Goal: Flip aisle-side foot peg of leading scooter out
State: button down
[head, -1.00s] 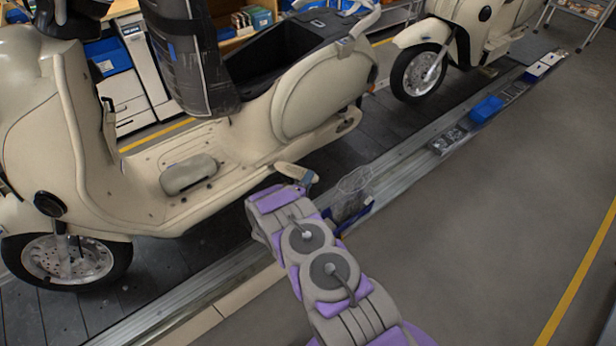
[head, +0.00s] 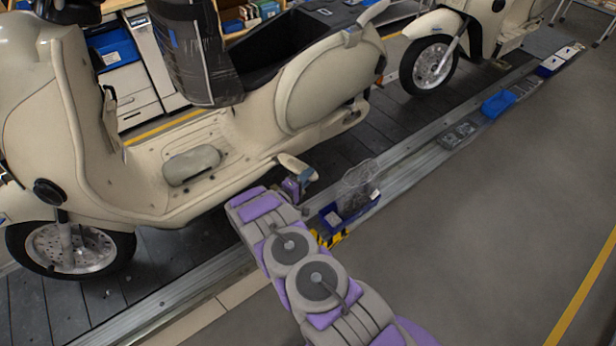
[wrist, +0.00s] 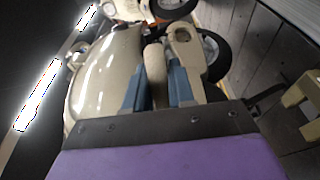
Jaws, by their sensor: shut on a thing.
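The near cream scooter (head: 215,165) stands upright on the slat conveyor, its floorboard edge facing the aisle. Its foot peg (head: 290,162) is a short cream piece low on the aisle side, under the rear body panel, pointing out toward the aisle. My gripper (head: 303,178) is at the peg's outer end, partly hidden behind my purple and grey arm. In the wrist view, the two blue-grey fingers of my gripper (wrist: 155,92) stand either side of a cream piece, the foot peg (wrist: 154,65), and are shut on it. The finger contact itself is partly hidden.
A blue bin (head: 334,216) with a clear bag stands on the conveyor's edge rail, close right of my gripper. More trays and a blue box (head: 498,104) lie along the rail. A second scooter (head: 440,40) stands behind. The aisle floor (head: 500,220) is clear.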

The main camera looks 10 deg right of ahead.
jog(key=c, duration=1.1)
grip_release()
jog(key=shift+a+f, duration=0.25)
jog(key=shift+c, duration=0.2)
jog(key=shift+o, duration=0.5)
jog(key=shift+r, duration=0.1)
jog(key=p+v, duration=0.3)
jog(key=v, duration=1.4)
jog(key=shift+a, duration=0.3)
